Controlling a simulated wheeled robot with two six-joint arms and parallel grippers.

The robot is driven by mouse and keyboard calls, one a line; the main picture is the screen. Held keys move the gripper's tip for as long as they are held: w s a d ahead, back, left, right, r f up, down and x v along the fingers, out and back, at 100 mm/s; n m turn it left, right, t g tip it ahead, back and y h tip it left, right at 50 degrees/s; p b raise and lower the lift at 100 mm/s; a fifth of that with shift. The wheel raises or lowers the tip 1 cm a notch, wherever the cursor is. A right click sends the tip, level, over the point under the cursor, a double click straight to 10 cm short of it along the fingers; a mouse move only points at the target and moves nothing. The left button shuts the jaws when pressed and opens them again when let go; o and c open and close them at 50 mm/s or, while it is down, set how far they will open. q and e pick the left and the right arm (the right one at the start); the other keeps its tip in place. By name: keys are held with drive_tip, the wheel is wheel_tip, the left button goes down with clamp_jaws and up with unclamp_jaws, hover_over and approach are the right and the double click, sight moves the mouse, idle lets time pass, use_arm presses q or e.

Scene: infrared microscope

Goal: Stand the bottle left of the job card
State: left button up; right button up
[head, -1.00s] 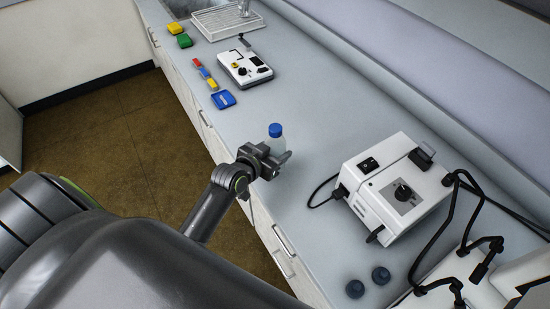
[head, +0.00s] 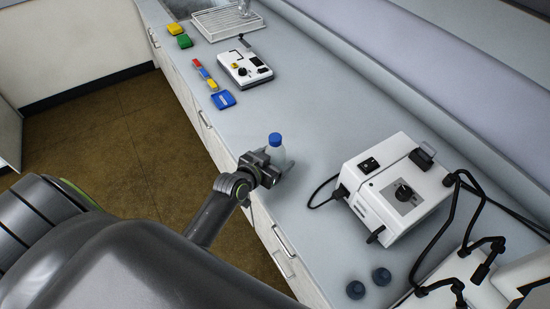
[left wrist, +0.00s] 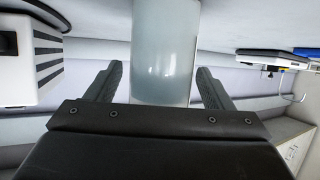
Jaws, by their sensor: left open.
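The bottle (head: 277,154) is clear with a blue cap and stands upright on the counter near its front edge. My left gripper (head: 275,172) is around its lower part. In the left wrist view the bottle (left wrist: 165,60) is between the two fingers (left wrist: 162,88), which are open with a gap on each side. Its contents look pale and cloudy. A blue flat piece with a white mark (head: 223,99) lies farther back on the counter; I cannot tell whether it is the job card. My right gripper is not in view.
A white box with a dial (head: 400,190) and its black cable stand right of the bottle. A white device (head: 245,69), coloured blocks (head: 180,36) and a rack (head: 228,20) are at the back.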

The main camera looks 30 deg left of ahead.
use_arm(q)
drive_tip(key=shift+r, duration=0.15)
drive_tip(key=v, duration=1.2)
drive_tip(key=shift+b, duration=0.3)
